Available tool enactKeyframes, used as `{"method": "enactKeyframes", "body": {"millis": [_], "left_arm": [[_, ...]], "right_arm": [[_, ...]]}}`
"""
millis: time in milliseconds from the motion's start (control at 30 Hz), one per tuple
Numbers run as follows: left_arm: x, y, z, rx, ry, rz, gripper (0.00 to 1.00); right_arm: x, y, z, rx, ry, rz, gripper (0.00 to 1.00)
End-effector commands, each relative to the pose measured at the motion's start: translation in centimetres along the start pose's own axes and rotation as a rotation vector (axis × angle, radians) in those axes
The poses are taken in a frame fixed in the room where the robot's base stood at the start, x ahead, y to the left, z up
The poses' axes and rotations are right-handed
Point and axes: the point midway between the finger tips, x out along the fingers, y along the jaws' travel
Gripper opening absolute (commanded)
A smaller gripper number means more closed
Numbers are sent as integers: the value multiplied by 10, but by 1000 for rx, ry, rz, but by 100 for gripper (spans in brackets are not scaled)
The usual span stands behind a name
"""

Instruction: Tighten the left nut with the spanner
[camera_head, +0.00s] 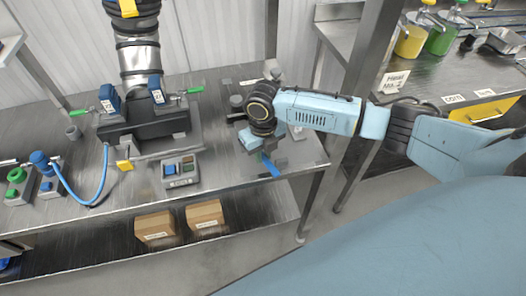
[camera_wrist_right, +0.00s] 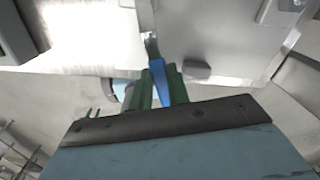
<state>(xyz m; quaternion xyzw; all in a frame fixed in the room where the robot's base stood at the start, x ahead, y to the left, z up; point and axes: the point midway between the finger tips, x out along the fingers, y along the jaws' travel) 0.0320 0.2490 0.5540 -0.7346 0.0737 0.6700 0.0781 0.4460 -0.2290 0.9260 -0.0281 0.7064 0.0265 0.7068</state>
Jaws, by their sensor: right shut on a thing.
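My right gripper (camera_head: 264,156) points down over the right end of the steel bench in the head view. It is shut on a blue spanner (camera_head: 271,166), whose end sticks out toward the bench's front edge. In the right wrist view the spanner (camera_wrist_right: 160,78) lies between the green fingers of the gripper (camera_wrist_right: 163,88), with a grey end reaching forward. Dark metal fittings (camera_head: 237,102) stand on the bench behind the gripper, partly hidden by my arm. I cannot make out the left nut. My left gripper is not in view.
A dark machine base (camera_head: 146,130) with a vertical pipe (camera_head: 138,55) and green-handled blue valves stands left of the gripper. A button box (camera_head: 181,172) sits in front of it. A blue hose (camera_head: 76,196) lies farther left. Two cardboard boxes (camera_head: 155,228) are on the lower shelf.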

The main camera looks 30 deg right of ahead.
Motion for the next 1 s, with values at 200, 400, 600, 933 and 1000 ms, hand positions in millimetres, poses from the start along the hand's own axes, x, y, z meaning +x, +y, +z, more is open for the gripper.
{"method": "enactKeyframes", "body": {"millis": [200, 400, 600, 933, 1000], "left_arm": [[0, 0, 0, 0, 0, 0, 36], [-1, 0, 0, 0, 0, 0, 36], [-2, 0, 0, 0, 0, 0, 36], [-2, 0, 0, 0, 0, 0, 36], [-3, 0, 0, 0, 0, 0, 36]], "right_arm": [[0, 0, 0, 0, 0, 0, 0], [1, 0, 0, 0, 0, 0, 0], [4, 0, 0, -1, 1, -1, 0], [5, 0, 0, 0, 0, 0, 0], [4, 1, 0, 5, 0, 0, 0]]}}
